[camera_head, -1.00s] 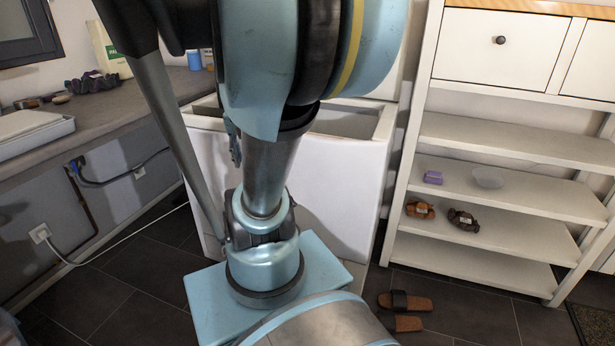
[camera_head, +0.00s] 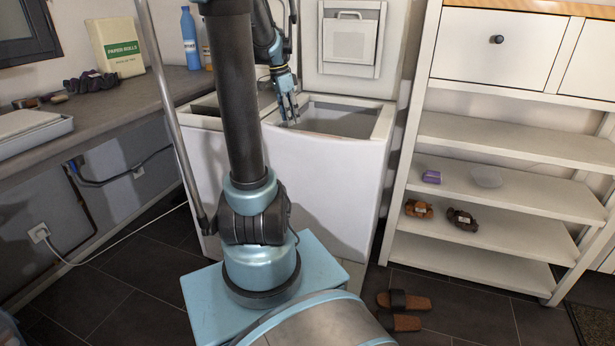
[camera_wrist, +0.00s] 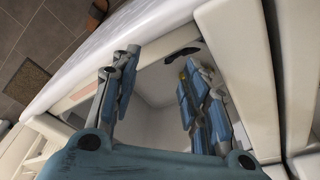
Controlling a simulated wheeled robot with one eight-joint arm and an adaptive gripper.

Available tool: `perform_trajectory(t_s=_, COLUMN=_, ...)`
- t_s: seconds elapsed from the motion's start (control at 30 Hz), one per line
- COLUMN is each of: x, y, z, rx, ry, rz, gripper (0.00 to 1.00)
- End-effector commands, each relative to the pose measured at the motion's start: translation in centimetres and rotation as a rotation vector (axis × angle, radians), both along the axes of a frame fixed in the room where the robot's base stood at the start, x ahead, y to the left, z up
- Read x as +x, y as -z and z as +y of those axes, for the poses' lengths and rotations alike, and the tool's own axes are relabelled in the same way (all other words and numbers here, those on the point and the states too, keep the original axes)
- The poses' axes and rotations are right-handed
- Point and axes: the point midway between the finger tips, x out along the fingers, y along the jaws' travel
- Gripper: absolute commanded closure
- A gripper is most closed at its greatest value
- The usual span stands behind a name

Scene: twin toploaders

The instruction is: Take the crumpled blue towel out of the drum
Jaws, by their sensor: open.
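The white toploader (camera_head: 330,170) stands behind my arm with its lid (camera_head: 350,45) raised. Its wide top opening shows a pale inside, which also appears between my fingers in the wrist view (camera_wrist: 155,88). My gripper (camera_head: 290,110) is at the left part of this opening, pointing down. In the wrist view my gripper (camera_wrist: 158,80) has its two blue-padded fingers spread apart, with nothing between them. A small dark shape (camera_wrist: 182,52) lies beyond the fingers near the rim; I cannot tell what it is. I see no blue towel in either current view; the drum's bottom is hidden.
A white shelf unit (camera_head: 470,240) stands close on the right. A grey counter (camera_head: 130,110) on the left holds a paper-rolls bag (camera_head: 115,48), a dark crumpled cloth (camera_head: 92,82) and a blue bottle (camera_head: 189,38). Brown sandals (camera_head: 405,300) lie on the floor.

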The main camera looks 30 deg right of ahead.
Motion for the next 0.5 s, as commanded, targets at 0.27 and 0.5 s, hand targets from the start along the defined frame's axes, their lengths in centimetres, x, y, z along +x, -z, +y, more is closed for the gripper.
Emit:
perform_trajectory(t_s=0.27, x=1.7, y=1.9, z=-6.8, rx=0.034, ry=0.332, rz=-0.040, gripper=0.58)
perform_trajectory(t_s=0.5, x=2.4, y=5.1, z=-10.0, rx=0.199, ry=0.643, rz=-0.138, gripper=0.58)
